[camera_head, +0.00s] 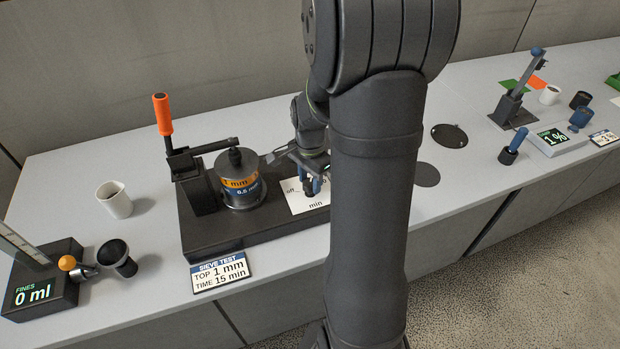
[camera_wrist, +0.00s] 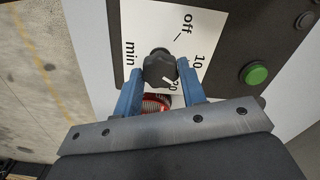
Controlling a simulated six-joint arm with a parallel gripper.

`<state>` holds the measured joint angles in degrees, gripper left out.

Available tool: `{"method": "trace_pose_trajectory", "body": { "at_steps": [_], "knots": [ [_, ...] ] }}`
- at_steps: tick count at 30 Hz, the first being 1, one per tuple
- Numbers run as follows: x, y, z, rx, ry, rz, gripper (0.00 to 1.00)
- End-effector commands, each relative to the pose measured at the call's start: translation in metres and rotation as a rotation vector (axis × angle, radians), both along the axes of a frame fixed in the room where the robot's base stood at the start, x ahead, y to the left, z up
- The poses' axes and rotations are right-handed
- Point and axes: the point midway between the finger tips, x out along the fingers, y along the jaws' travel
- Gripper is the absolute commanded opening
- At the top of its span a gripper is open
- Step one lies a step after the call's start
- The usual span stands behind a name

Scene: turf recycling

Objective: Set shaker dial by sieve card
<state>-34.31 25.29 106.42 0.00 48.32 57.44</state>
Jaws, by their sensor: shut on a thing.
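The shaker dial, a dark lobed knob (camera_wrist: 160,69), sits on a white scale plate marked off, 10, 20 and min. My gripper (camera_wrist: 160,83) has its blue fingers on both sides of the knob and is shut on it. A small pale mark shows on the knob's edge close to the 20; its exact setting is hard to read. In the head view my gripper (camera_head: 311,186) is down over the white scale plate (camera_head: 316,206), hiding most of the dial. The sieve card (camera_head: 220,270) reads SIEVE TEST, TOP 1 mm, TIME 15 min.
The sieve stack (camera_head: 239,182), with an orange 1 mm band, stands clamped on the dark shaker base (camera_head: 225,238). An orange-handled lever (camera_head: 163,116) rises beside it. A green button (camera_wrist: 256,74) is near the dial. A white cup (camera_head: 115,199) and a fines meter (camera_head: 42,284) are left.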

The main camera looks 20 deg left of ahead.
Motion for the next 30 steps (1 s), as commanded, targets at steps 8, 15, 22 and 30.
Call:
{"method": "trace_pose_trajectory", "body": {
  "at_steps": [8,15,22,30],
  "knots": [
    [0.001,0.001,0.001,0.001,-0.002,-0.009,0.15],
    [0.001,0.000,0.001,0.001,-0.002,-0.008,0.51],
    [0.000,0.000,0.000,0.001,-0.001,-0.008,0.59],
    [0.001,0.001,0.015,0.003,-0.003,-0.008,0.59]
  ]
}}
